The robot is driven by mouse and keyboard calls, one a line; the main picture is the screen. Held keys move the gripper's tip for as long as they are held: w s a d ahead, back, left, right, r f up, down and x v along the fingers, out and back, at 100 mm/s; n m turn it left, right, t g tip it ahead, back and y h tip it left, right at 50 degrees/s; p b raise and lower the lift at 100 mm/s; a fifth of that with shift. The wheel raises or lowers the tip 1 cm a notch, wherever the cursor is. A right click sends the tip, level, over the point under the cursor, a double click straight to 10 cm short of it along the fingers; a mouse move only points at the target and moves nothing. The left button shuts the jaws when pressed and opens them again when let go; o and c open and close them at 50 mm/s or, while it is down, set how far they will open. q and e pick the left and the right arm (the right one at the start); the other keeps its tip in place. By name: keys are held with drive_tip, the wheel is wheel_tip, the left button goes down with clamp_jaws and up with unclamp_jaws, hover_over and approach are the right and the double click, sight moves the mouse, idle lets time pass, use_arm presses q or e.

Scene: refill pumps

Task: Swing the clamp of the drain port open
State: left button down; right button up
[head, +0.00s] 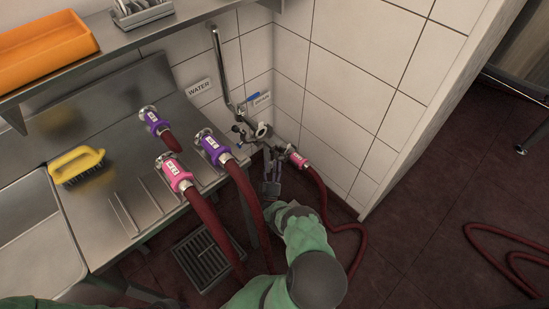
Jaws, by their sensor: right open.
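A steel pipe fitting (256,134) stands in the wall corner, below a small sign (261,99) that is too small to read for sure. A pale ring-like end on it faces up. I cannot make out whether a clamp on it is open or shut. A pink coupling (297,158) with a red hose is joined to its right side. My right gripper (271,187) is open just below the fitting and seems apart from it. My own arm partly hides the floor beneath. My left gripper is not in view.
Pink (173,173) and purple (213,147) hose couplings sit along the steel counter's edge; another purple one (154,121) is behind. A yellow brush (76,166) lies on the counter. An orange tray (38,46) is on the shelf. Red hose loops (500,250) lie on the right floor.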

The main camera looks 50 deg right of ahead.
drive_tip(key=v, duration=0.6)
drive_tip(key=shift+s+a, duration=0.2)
drive_tip(key=shift+f, duration=0.1)
